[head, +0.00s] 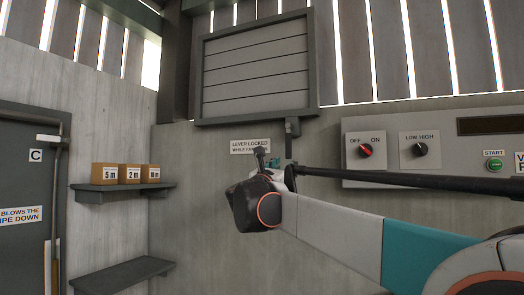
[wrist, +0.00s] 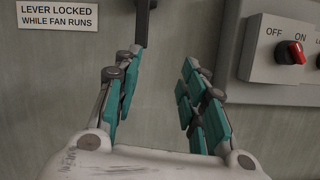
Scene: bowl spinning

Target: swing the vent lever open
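The vent (head: 255,72) is a grey framed panel of horizontal slats high on the wall, its slats lying flat. The vent lever (head: 292,128) is a dark bar hanging down from the frame's lower right corner. In the wrist view the lever (wrist: 142,22) comes down from the top edge, and its lower end is just beyond the left fingertip. My gripper (head: 267,158) is below the lever in the head view. The wrist view shows my gripper (wrist: 160,66) with its teal-padded fingers apart and nothing between them.
A sign (head: 251,146) reads "LEVER LOCKED WHILE FAN RUNS". To the right, a panel carries a red OFF/ON knob (head: 366,150), a LOW/HIGH knob (head: 420,149) and a green START button (head: 494,164). A shelf (head: 125,192) with boxes is at left.

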